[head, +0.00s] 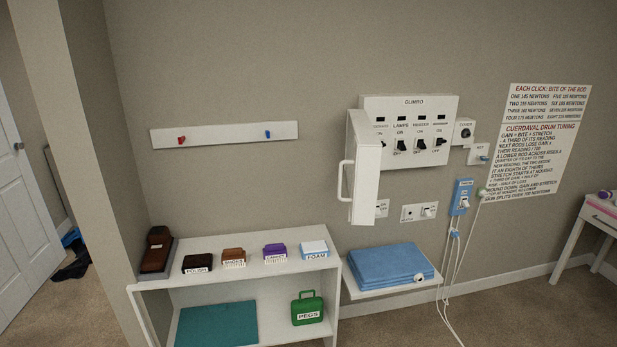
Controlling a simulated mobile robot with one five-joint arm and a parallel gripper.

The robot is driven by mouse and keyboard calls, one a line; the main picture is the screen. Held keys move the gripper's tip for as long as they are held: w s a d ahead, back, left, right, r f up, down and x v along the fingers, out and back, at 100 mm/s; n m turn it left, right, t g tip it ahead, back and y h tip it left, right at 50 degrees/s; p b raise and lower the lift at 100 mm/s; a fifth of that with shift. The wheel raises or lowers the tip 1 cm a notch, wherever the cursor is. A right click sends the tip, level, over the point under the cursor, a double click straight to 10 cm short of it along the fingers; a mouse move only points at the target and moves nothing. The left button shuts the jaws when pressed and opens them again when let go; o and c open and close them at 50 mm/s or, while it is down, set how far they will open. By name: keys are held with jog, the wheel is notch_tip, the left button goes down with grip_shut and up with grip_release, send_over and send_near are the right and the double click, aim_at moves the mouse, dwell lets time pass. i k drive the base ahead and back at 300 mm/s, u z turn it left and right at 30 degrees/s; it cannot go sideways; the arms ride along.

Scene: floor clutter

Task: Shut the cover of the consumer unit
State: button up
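The consumer unit (448,112) is a white box on the wall, right of the middle in the head view, with a row of several black switches and labels under the word GLIMBRO. Its white cover (367,175) stands open at the unit's left side, swung out from the wall and seen nearly edge-on. A white bar handle (342,181) is on the cover's left face. The cover hides the left edge of the unit. My gripper is not in view.
Sockets (419,211) and a blue device (461,197) with hanging cables are below the unit. A low wall shelf (365,292) holds folded blue cloth. A white shelf unit (245,256) with small items stands left of it. A poster (535,140) hangs right.

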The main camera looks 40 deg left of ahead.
aim_at(361, 163)
jog(key=u, duration=0.05)
jog(key=k, duration=0.4)
jog(key=u, duration=1.4)
jog(key=i, duration=1)
jog(key=u, duration=1.15)
jog(key=i, duration=0.4)
jog(key=u, duration=0.5)
